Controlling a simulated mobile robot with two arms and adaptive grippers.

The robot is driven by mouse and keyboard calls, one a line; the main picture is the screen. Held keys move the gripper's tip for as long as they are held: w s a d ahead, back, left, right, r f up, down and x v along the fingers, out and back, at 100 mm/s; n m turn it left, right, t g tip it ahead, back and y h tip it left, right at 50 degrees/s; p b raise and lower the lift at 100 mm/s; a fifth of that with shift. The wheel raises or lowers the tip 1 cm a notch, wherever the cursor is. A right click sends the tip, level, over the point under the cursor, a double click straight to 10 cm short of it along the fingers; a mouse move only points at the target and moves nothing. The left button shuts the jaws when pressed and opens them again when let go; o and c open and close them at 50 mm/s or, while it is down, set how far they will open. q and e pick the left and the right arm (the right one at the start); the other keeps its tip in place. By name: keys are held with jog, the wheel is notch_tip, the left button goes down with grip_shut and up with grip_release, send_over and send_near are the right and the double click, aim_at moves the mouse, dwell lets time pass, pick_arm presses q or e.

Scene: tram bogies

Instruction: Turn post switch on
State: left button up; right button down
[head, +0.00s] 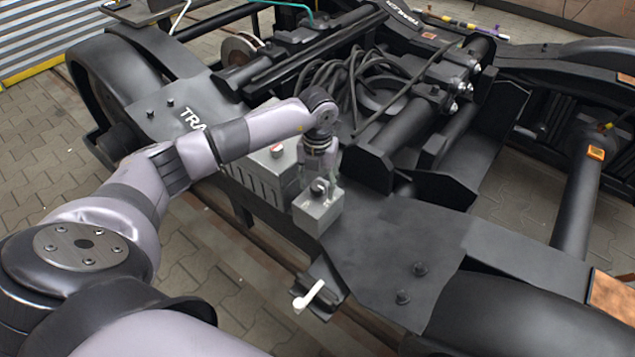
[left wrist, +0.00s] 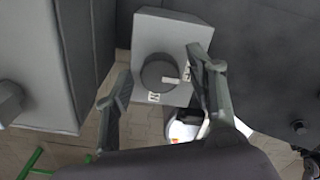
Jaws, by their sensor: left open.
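The post switch is a small grey box (head: 318,212) at the edge of the dark bogie frame, just right of a larger grey box. Its round dark knob (left wrist: 159,74) shows in the left wrist view, with a pale mark on its right part and small white labels beside it. My left gripper (head: 321,180) is above the small box and partly hides the knob in the head view. In the left wrist view its two fingers stand apart, one on each side of the knob. I cannot tell whether they touch it. My right gripper is not in view.
The larger grey box (head: 268,170) with a red button (head: 277,151) stands close to the left. A white lever handle (head: 309,295) sticks out below the switch. Black cables (head: 345,85) and bogie beams lie behind. The paved floor (head: 215,265) is open at the lower left.

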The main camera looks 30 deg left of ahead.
pick_arm(q)
jog(key=shift+c, duration=0.6)
jog(key=c, duration=1)
